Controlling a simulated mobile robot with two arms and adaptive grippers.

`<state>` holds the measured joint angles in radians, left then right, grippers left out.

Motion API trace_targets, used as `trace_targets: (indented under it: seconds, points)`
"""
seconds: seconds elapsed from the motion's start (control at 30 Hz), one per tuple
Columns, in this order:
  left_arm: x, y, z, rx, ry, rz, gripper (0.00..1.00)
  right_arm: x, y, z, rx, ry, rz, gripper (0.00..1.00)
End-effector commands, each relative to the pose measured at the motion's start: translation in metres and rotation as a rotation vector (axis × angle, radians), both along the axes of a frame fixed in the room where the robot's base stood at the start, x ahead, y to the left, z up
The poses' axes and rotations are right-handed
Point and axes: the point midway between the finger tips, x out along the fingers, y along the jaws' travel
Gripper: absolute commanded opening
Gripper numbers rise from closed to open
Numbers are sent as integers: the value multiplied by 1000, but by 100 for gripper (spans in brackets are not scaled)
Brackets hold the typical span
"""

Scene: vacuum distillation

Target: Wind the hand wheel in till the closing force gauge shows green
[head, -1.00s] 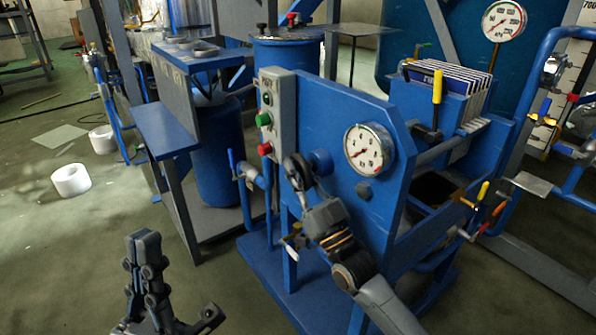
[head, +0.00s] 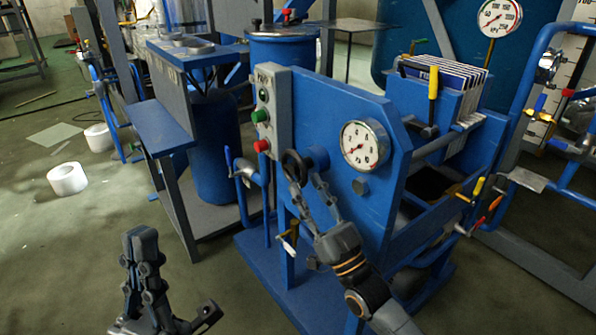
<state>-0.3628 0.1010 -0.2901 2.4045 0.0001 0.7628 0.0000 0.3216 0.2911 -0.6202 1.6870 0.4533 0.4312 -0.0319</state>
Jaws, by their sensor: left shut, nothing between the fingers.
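The small dark hand wheel (head: 292,164) sits on a blue boss on the front of the blue press panel. The round white gauge (head: 364,145) is to its right; its red needle points to the lower left, and I cannot make out a green zone. My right gripper (head: 304,184) is just below the wheel, its two fingers spread apart and pointing up at the wheel's lower rim. Whether a finger touches the rim cannot be told. My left gripper (head: 140,234) is shut and empty, low at the left, away from the press.
A grey control box (head: 268,110) with green and red buttons is left of the gauge. A blue-handled valve (head: 243,168) is left of the wheel. A plate pack (head: 447,85) sits in the press at the right. Open floor lies at the left, with a white roll (head: 67,179).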

Motion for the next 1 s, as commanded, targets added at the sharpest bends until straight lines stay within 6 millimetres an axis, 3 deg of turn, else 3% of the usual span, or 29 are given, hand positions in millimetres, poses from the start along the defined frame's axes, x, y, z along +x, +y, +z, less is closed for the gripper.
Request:
trace_targets:
  seconds: [0.1,0.33,1.0]
  points:
    - [0,0,0,0,0,0,0,-17,-12,-17,-2,3,0,36]
    - [0,0,0,0,0,0,0,-36,-27,-33,0,0,-1,36]
    - [0,0,0,1,-1,1,0,-40,-29,-36,1,-2,0,36]
